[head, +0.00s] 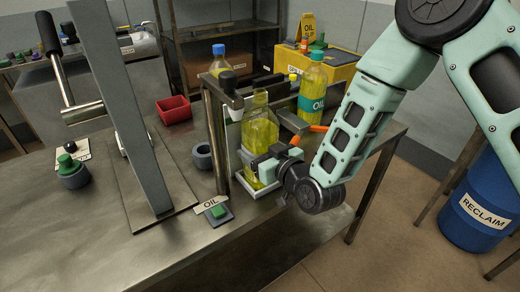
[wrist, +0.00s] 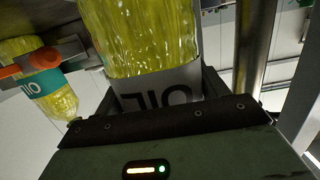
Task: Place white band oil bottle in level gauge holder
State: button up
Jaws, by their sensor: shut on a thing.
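The white band oil bottle (head: 261,130) is a clear bottle of yellow oil, upright or nearly so in the head view. My gripper (head: 268,165) is shut on its lower part. In the wrist view the bottle (wrist: 140,35) fills the top middle, and its pale band (wrist: 160,90) with OIL lettering sits between the jaws. A metal frame (head: 216,140) with posts and a top bar, which looks like the level gauge holder, stands around or just behind the bottle. I cannot tell whether the bottle touches the tray.
A teal-band oil bottle (head: 312,82) stands behind, with an orange clamp (wrist: 30,62) by it in the wrist view. The bench (head: 80,230) front is clear.

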jog(key=shift+f, duration=0.1)
jog(key=o, duration=1.6)
jog(key=shift+c, duration=0.2)
jog(key=shift+s+d, duration=0.1)
jog(key=shift+s, duration=0.05)
jog(key=p+v, duration=0.4)
jog(key=v, duration=0.7)
jog(key=shift+s+d, duration=0.15)
jog(key=shift+s, duration=0.15)
